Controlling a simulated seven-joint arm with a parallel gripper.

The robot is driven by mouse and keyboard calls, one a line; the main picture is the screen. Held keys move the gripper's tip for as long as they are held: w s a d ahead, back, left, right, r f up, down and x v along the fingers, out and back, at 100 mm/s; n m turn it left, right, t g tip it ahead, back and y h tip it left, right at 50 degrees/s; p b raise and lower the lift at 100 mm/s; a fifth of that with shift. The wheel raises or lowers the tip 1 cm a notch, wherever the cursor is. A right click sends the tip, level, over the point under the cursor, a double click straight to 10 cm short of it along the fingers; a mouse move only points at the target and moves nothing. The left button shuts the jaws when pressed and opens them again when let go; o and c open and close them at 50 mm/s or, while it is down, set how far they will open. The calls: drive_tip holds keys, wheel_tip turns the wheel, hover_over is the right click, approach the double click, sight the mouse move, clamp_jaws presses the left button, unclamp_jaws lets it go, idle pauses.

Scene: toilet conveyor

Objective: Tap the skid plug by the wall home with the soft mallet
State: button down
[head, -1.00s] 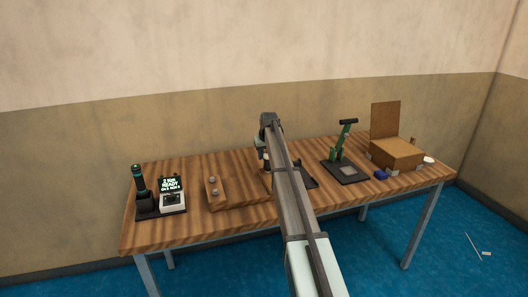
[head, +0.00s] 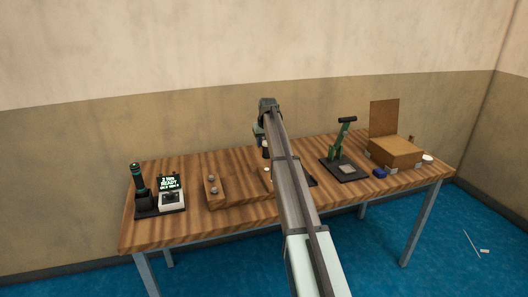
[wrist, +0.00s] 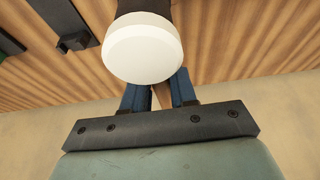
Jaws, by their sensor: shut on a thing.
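My gripper (wrist: 158,92) is shut on the soft mallet, whose round white head (wrist: 144,50) fills the upper middle of the wrist view. The blue fingers show on both sides below the head, which hides much of the grip. In the head view the arm covers most of the gripper and mallet, above the middle of the bench. A wooden skid (head: 219,198) lies left of the gripper. Two grey plugs stand on it: the one by the wall (head: 211,178) and a nearer one (head: 215,190). How deep each sits is too small to tell.
On the wooden bench (head: 160,237), a dark-based device with a lit screen (head: 168,183) stands at the left. A green lever press (head: 338,150) and a cardboard box (head: 393,153) stand at the right. Bare bench lies between the skid and the arm.

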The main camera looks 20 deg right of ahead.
wheel_tip(320, 180, up, 3)
drive_tip(key=shift+f, duration=0.15)
idle(0.3)
drive_tip(key=shift+f, duration=1.2)
drive_tip(key=shift+f, duration=0.2)
wheel_tip(320, 180, down, 6)
drive_tip(key=shift+r, duration=2.55)
